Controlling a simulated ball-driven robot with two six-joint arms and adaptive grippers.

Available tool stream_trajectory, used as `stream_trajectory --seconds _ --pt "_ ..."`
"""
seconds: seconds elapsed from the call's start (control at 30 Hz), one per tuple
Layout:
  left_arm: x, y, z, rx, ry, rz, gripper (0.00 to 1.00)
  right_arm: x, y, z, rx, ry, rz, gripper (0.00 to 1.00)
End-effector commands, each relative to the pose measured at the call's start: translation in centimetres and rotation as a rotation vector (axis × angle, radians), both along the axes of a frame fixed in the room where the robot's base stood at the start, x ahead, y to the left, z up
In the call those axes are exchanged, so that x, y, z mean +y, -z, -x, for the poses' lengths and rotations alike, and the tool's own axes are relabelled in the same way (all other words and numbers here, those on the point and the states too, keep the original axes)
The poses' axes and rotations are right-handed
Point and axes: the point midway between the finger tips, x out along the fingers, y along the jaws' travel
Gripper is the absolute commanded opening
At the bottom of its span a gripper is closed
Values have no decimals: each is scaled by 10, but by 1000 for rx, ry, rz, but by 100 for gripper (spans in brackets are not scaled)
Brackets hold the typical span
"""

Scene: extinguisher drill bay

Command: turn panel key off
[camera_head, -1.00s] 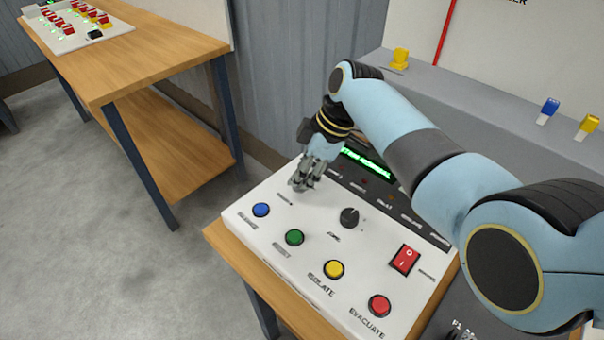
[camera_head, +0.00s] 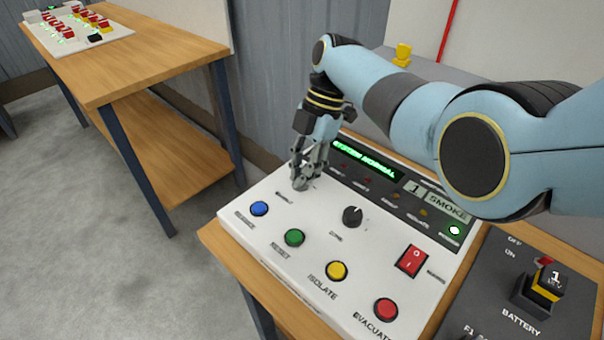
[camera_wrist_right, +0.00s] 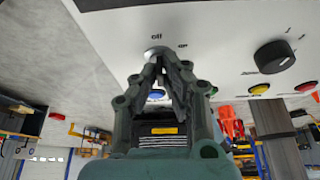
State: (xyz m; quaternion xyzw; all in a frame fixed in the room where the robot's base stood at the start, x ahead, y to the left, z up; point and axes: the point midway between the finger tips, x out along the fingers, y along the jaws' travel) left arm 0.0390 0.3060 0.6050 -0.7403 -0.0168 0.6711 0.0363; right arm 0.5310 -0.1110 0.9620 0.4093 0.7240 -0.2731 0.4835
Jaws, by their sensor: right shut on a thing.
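The white control panel (camera_head: 285,210) lies on a wooden bench, with a green display (camera_head: 365,160) reading "SYSTEM NORMAL". My right gripper (camera_head: 301,182) points down at the panel's far left corner and is shut on the panel key, which its fingers mostly hide. In the right wrist view, a silvery round piece of the key switch (camera_wrist_right: 157,51) shows at the fingertips (camera_wrist_right: 162,62). The printed words "off" and "on" stand just beyond it, "off" nearer the fingertips' line and "on" to the right. The key's exact angle cannot be told. My left gripper is not in view.
A black knob (camera_head: 352,216) stands right of the gripper. Blue (camera_head: 259,208), green (camera_head: 294,237), yellow (camera_head: 336,271) and red (camera_head: 386,309) buttons line the near edge, with a red rocker switch (camera_head: 411,261). A dark battery box (camera_head: 515,315) sits at right.

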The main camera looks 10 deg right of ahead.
Motion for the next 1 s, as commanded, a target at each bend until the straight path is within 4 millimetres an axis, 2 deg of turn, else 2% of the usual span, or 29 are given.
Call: stream_trajectory --seconds 0.67,0.7,0.83,1.0 --pt "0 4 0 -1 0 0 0 0 0 0 -1 -60 2 0" --pt "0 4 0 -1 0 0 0 0 0 0 -1 -60 2 12" --pt "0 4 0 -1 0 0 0 0 0 0 -1 -59 2 29" --pt "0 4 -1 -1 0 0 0 0 0 0 0 -59 1 29"
